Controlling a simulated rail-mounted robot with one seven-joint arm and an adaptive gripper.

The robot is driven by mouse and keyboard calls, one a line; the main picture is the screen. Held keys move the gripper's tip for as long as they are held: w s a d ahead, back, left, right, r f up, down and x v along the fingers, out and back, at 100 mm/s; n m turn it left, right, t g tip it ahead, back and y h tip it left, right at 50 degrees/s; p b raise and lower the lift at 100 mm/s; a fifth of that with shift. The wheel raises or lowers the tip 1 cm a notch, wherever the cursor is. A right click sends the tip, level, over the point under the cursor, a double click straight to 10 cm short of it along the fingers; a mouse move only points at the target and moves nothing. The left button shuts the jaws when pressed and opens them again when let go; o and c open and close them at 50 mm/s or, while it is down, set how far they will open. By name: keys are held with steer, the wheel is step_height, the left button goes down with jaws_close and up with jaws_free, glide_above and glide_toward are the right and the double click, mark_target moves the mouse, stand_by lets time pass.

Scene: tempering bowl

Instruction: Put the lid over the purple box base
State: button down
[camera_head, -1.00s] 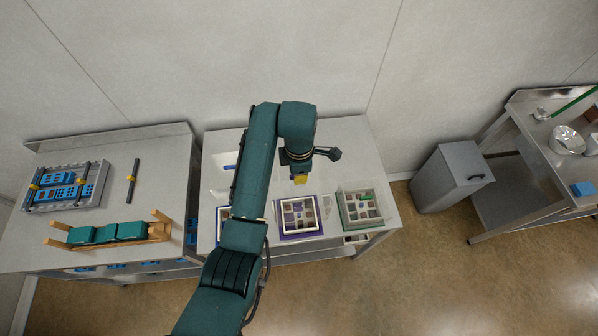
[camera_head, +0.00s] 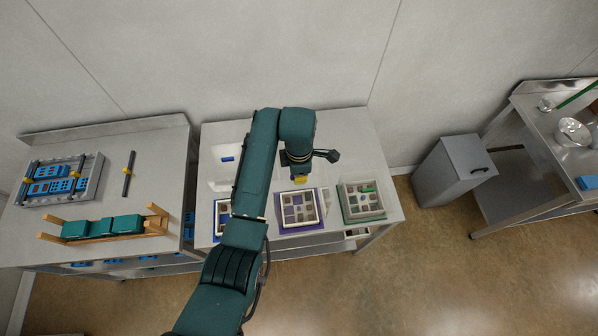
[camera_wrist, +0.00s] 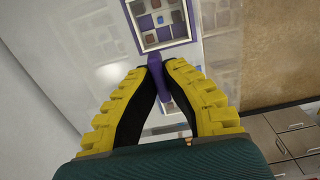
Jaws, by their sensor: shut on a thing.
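The purple box base (camera_head: 278,222) stands on the table in the head view, an open white-walled tray with several filled compartments on a purple border. It also shows at the top of the wrist view (camera_wrist: 166,46). My gripper (camera_head: 303,186) is just behind the box in the head view. In the wrist view my gripper (camera_wrist: 158,64) is shut on a purple handle (camera_wrist: 158,78). The handle seems to belong to a clear lid, whose edges are hard to make out against the table. The lid is not clearly visible in the head view.
A blue-edged box (camera_head: 221,209) at left is partly hidden by my arm. A clear lid with a blue handle (camera_head: 228,158) lies behind it. A grey bin (camera_head: 450,175) stands right of the table.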

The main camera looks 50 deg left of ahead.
step_height(320, 180, down, 10)
steer(key=b, duration=0.5)
steer(key=shift+r+b, duration=0.25)
steer(key=shift+b, duration=0.15)
steer(key=shift+f, duration=0.15)
stand_by(0.4)
steer(key=shift+f+b, duration=0.45)
steer(key=shift+f, duration=0.3)
stand_by(0.8)
steer(key=c, duration=1.2)
jaws_free()
steer(key=shift+f, duration=0.1)
steer(key=shift+c, duration=1.6)
